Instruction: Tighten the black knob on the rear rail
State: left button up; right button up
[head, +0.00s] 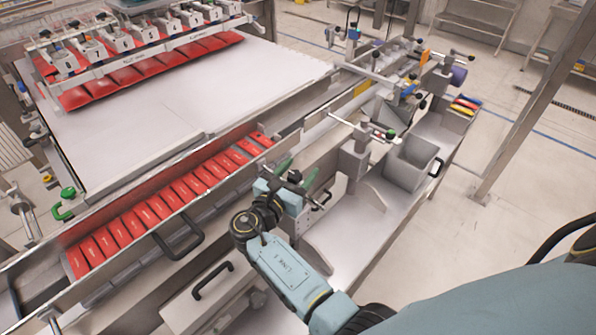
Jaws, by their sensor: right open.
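Several small dark knobs sit on the clamp posts and rods along the machine's right side. I cannot tell which is the black knob on the rear rail. My right gripper (296,183) is beside the red-pouch channel, short of the nearer clamp post. It is open; its small fingers partly overlap the fittings behind, and nothing shows held. My left gripper is out of view.
Red pouches fill a channel (202,138) left of my right arm. A grey open bin (409,164) stands right of the nearer post. A purple knob (459,75) and small coloured bins (466,105) are farther back. A black handle (180,240) projects nearby.

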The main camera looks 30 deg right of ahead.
jog(key=b+v, duration=0.1)
jog(key=v, duration=1.2)
jog(key=shift+s+b, duration=0.15)
jog(key=shift+b, duration=0.15)
jog(key=shift+f, duration=0.1)
